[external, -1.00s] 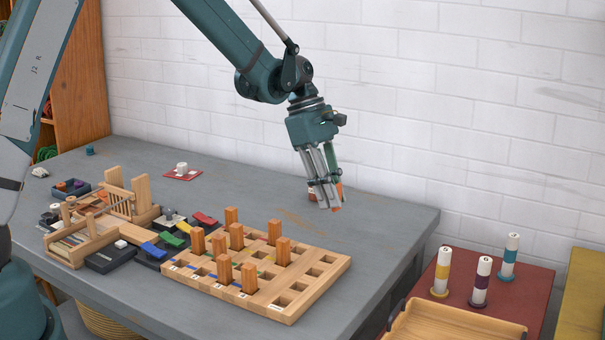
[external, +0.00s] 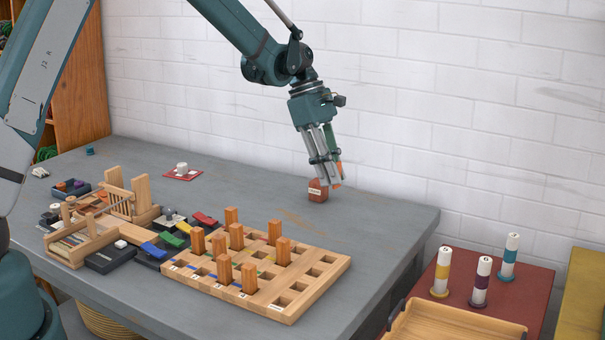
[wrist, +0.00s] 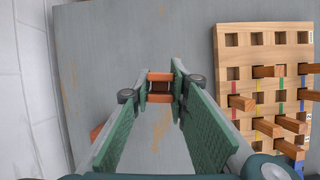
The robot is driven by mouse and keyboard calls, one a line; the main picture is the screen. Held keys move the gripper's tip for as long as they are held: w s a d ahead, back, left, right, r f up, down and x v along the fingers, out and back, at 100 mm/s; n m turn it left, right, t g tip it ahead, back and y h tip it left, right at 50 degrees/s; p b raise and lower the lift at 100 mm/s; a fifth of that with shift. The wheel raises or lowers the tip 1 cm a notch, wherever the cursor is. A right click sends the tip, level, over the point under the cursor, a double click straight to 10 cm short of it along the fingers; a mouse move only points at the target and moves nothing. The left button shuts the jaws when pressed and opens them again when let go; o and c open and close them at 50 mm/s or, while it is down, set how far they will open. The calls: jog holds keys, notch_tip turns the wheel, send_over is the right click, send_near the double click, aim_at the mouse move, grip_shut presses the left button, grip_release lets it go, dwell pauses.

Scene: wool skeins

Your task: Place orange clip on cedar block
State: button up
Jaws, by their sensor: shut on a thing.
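My gripper (external: 332,184) is shut on the orange clip, above the back right part of the grey table. In the wrist view the orange clip (wrist: 160,76) sits between the fingertips of my gripper (wrist: 160,88). The cedar block (external: 318,191), a small reddish-brown block with a pale label, stands on the table just left of and below the fingertips in the external view. In the wrist view, what seems to be its edge (wrist: 96,132) shows at the left, mostly hidden by a finger. I cannot tell the clip's exact height above the block.
A wooden peg board (external: 300,297) with several upright orange-brown posts stands on the table's front right. A wooden rack (external: 140,215) and small coloured clips lie to its left. The white brick wall (external: 420,120) is close behind my gripper. The table around the block is clear.

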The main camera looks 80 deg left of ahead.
notch_tip(320, 180, up, 4)
jog(key=n+p, duration=0.1)
jog(key=p, duration=0.2)
send_over(319, 190)
jog(key=a, duration=0.3)
jog(key=shift+w+d+r, duration=0.15)
jog(key=shift+w, duration=0.15)
jog(key=shift+f, duration=3.15)
jog(key=shift+f, duration=0.15)
jog(key=shift+f+b, duration=0.4)
jog(key=shift+f, duration=1.3)
jog(key=shift+f, duration=0.2)
jog(key=o, duration=0.7)
jog(key=shift+o, duration=0.2)
jog(key=shift+r, duration=0.15)
